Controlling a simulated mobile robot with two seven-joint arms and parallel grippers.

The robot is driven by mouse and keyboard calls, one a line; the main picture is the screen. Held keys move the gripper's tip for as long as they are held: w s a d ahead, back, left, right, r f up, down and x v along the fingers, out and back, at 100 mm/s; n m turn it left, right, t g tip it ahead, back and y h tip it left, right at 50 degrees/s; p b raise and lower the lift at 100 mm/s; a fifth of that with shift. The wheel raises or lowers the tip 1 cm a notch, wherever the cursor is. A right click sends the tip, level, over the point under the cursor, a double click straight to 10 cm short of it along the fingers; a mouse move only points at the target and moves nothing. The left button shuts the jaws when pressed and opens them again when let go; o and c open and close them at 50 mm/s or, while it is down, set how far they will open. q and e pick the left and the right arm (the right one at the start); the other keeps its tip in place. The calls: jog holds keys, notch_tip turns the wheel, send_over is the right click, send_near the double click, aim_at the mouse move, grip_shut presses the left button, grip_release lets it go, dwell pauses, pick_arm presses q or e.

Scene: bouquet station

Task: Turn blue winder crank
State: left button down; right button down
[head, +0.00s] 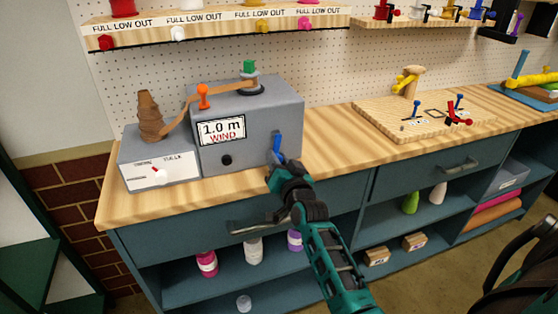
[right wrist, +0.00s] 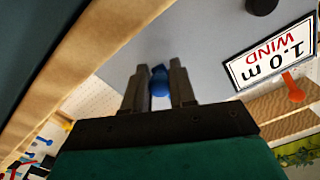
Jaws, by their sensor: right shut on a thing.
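The winder is a grey box (head: 240,115) on the wooden bench, with a sign reading "1.0 m WIND" (head: 221,130). Its blue crank (head: 277,146) is at the lower right of the front face. My right gripper (head: 275,158) is at the crank. In the right wrist view the blue handle (right wrist: 159,82) sits between the two fingers of the gripper (right wrist: 160,88), which is shut on it. The rest of the crank is partly hidden by the fingers. My left gripper is not in view.
An orange lever (head: 203,96) and a green-topped spool (head: 249,70) stand on the winder. A smaller grey box (head: 160,172) with a brown cone is at its left. A drawer handle (head: 262,226) is below.

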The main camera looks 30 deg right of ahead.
jog(key=shift+d+r, duration=0.15)
jog(key=shift+d, duration=0.05)
jog(key=c, duration=1)
grip_release()
jog(key=shift+c, duration=0.2)
jog(key=shift+o, duration=0.5)
jog(key=shift+a, duration=0.1)
jog(key=shift+s+f, duration=0.15)
jog(key=shift+f, duration=0.05)
